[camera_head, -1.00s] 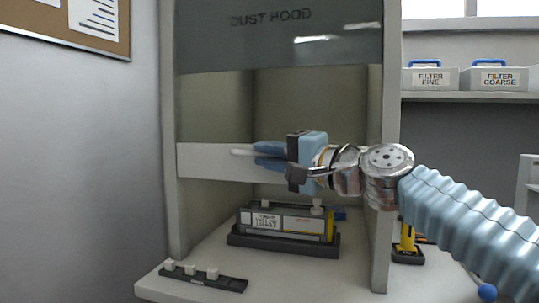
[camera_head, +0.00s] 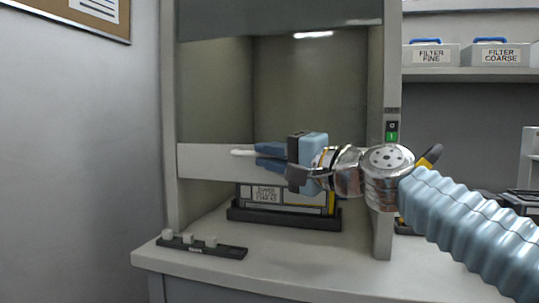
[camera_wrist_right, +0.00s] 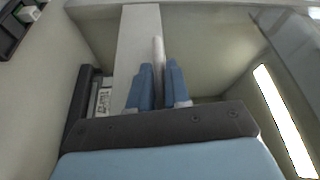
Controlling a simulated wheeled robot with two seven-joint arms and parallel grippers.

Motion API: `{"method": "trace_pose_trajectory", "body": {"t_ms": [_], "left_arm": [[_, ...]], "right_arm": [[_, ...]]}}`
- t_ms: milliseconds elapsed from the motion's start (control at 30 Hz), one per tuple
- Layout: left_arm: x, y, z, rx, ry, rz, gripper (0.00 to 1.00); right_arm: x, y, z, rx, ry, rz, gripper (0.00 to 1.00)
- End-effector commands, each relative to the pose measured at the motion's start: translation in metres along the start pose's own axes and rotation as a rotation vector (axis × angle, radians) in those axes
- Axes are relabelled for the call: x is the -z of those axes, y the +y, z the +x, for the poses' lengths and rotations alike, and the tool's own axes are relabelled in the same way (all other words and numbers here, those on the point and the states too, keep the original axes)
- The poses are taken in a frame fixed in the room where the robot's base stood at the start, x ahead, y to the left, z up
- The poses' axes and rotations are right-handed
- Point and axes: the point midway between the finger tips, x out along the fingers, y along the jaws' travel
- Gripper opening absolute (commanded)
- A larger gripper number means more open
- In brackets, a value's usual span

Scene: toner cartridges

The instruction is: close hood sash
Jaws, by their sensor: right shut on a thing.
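The dust hood (camera_head: 388,220) stands in front of me, with its dark fascia (camera_head: 280,18) at the top. The sash's pale lower rail (camera_head: 205,162) crosses the opening partway down, with open room under it. My right gripper (camera_head: 263,155) reaches in from the right at rail height. Its blue fingers are shut on the pale sash handle (camera_head: 240,153). In the right wrist view, the fingers (camera_wrist_right: 160,75) close around the handle (camera_wrist_right: 158,48), beside the rail (camera_wrist_right: 138,35). The left gripper is out of view.
A toner cartridge (camera_head: 267,194) sits in a dark tray (camera_head: 285,217) inside the hood, its top hidden by the rail. A green switch (camera_head: 392,137) is on the right post. Filter boxes (camera_head: 431,54) stand on a shelf.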

Motion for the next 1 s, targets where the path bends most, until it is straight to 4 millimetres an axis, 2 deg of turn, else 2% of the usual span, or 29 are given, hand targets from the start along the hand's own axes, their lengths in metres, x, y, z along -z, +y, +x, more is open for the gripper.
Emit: {"method": "trace_pose_trajectory", "body": {"t_ms": [33, 100, 300, 400, 567, 933, 967, 1000], "left_arm": [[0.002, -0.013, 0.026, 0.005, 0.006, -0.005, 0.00], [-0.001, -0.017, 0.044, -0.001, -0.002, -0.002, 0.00], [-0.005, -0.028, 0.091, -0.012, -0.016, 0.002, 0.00], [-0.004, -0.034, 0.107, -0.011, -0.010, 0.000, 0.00], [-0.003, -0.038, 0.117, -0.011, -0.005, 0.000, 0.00], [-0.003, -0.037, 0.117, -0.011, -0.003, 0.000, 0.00], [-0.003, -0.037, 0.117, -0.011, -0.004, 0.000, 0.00], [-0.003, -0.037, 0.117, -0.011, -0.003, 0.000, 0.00]], "right_arm": [[-0.005, 0.029, -0.002, -0.002, 0.000, 0.000, 0.00], [-0.008, 0.049, -0.004, -0.002, 0.000, 0.000, 0.00], [-0.017, 0.099, -0.007, -0.001, 0.000, 0.001, 0.00], [-0.019, 0.115, -0.009, -0.001, 0.000, 0.001, 0.00], [-0.021, 0.127, -0.009, -0.001, 0.000, 0.001, 0.00], [-0.022, 0.130, -0.008, -0.009, -0.006, 0.002, 0.00], [-0.022, 0.131, -0.008, -0.010, -0.006, 0.002, 0.22], [-0.022, 0.130, -0.008, -0.009, -0.005, 0.002, 0.28]]}}
